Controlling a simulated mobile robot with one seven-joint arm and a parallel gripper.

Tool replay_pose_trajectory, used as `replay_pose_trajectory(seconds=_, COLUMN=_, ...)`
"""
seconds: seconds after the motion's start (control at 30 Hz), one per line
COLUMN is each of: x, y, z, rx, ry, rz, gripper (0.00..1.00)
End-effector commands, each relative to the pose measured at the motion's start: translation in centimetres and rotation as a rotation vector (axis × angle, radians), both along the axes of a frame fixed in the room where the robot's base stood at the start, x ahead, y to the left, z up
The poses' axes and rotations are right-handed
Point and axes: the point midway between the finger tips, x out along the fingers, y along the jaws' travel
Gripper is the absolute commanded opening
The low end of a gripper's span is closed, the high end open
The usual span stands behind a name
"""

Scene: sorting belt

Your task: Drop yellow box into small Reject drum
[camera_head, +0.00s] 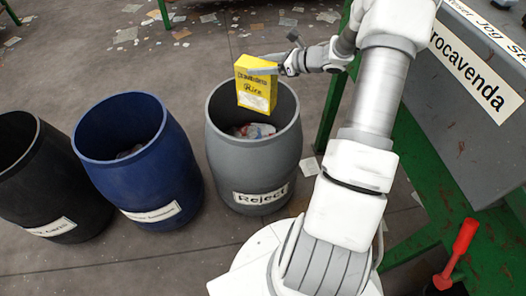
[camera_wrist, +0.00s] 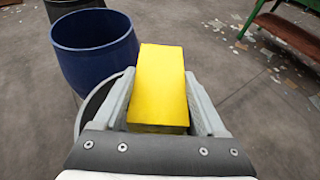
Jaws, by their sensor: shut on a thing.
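The yellow box (camera_head: 256,84), printed "Rice", is held upright above the mouth of the grey Reject drum (camera_head: 253,180). My gripper (camera_head: 270,66) is shut on the box near its top. In the wrist view the yellow box (camera_wrist: 162,85) sits between the two fingers of my gripper (camera_wrist: 160,105). The rim of the grey drum (camera_wrist: 88,112) shows partly behind the left finger there. Crumpled pale and reddish waste lies inside the Reject drum.
A blue drum (camera_head: 138,155) stands left of the Reject drum, with a black drum (camera_head: 45,180) farther left. A green frame and grey machine (camera_head: 465,80) stand at the right, with a red-handled lever (camera_head: 458,250). Scraps litter the floor (camera_head: 80,70).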

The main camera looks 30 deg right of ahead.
Motion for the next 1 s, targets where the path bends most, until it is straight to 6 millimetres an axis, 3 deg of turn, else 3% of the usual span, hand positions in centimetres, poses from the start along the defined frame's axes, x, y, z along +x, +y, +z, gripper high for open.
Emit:
replay_pose_trajectory(seconds=0.3, x=0.0, y=0.0, z=-0.4, rx=0.0, ry=-0.001, rz=0.0, gripper=0.0)
replay_pose_trajectory(seconds=0.33, x=0.0, y=0.0, z=-0.4, rx=0.0, ry=-0.001, rz=0.0, gripper=0.79)
replay_pose_trajectory(seconds=0.43, x=0.0, y=0.0, z=-0.4, rx=0.0, ry=-0.001, rz=0.0, gripper=0.97)
replay_pose_trajectory(seconds=0.77, x=-0.4, y=-0.4, z=-0.1, rx=-0.001, ry=-0.001, rz=-0.001, gripper=1.0)
replay_pose_trajectory(seconds=1.0, x=-3.1, y=-2.6, z=1.5, rx=-0.001, ry=-0.001, rz=-0.003, gripper=1.0)
